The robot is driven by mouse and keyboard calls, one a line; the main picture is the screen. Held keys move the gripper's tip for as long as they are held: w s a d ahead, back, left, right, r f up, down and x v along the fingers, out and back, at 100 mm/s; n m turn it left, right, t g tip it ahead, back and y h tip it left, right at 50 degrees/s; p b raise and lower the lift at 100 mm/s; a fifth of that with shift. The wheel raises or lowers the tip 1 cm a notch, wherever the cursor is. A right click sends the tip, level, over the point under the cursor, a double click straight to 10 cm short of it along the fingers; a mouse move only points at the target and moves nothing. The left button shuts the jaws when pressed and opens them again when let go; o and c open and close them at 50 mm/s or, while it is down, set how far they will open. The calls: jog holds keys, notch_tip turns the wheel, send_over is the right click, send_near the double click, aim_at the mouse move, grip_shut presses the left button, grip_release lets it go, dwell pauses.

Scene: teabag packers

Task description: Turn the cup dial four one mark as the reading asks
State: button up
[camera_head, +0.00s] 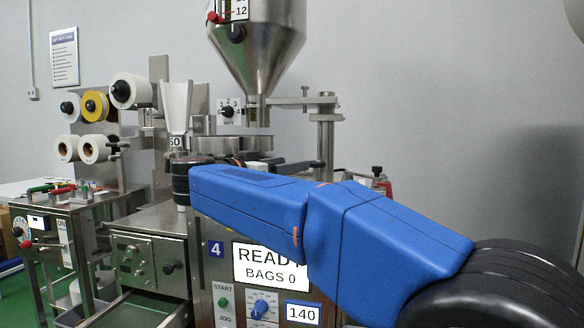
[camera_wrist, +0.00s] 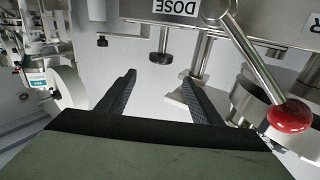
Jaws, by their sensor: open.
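The small white plate marked 1, 2, 3, 4 (camera_head: 228,103) with a black knob at its middle stands below the steel hopper in the head view. Its lettering under the knob is too small to read, and I cannot tell exactly where the knob points. My gripper (camera_wrist: 159,79) is open and empty in the wrist view, its two dark fingers reaching ahead. A grey panel marked DOSE (camera_wrist: 180,13) shows upside down beyond the fingertips, with a black knob-like part (camera_wrist: 162,57) hanging below it, apart from the fingers. In the head view my blue arm hides part of the machine.
A red ball lever (camera_wrist: 290,116) is close to the right finger. The steel hopper (camera_head: 257,50) is above the plate. The machine's screen (camera_head: 270,266) reads READY, BAGS 0; a blue dial (camera_head: 261,306) sits below, beside a 140 display (camera_head: 303,313). Reels (camera_head: 132,90) stand at left.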

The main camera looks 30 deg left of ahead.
jog(key=w+d+r+n+t+y, duration=0.2)
jog(key=w+d+r+t+y, duration=0.25)
jog(key=w+d+r, duration=0.75)
jog(key=d+f+n+g+y, duration=0.25)
jog(key=d+n+y, duration=0.35)
jog(key=d, duration=0.7)
jog(key=s+d+f+g+y, duration=0.1)
jog(key=s+d+f+g, duration=0.2)
jog(key=s+d+f, duration=0.5)
jog(key=s+d+f+g, duration=0.4)
jog(key=d+f, duration=0.8)
jog(key=f, duration=0.1)
jog(key=s+d+f+m+g+h, duration=0.2)
jog(key=s+d+f+g, duration=0.1)
jog(key=s+d+f, duration=0.65)
jog(key=m+y, duration=1.1)
jog(key=m, duration=1.6)
send_near(316, 174)
notch_tip(316, 174, up, 3)
jog(key=d, duration=0.2)
jog(key=x, duration=1.6)
jog(key=shift+s+a, duration=0.1)
jog(key=shift+a, duration=0.25)
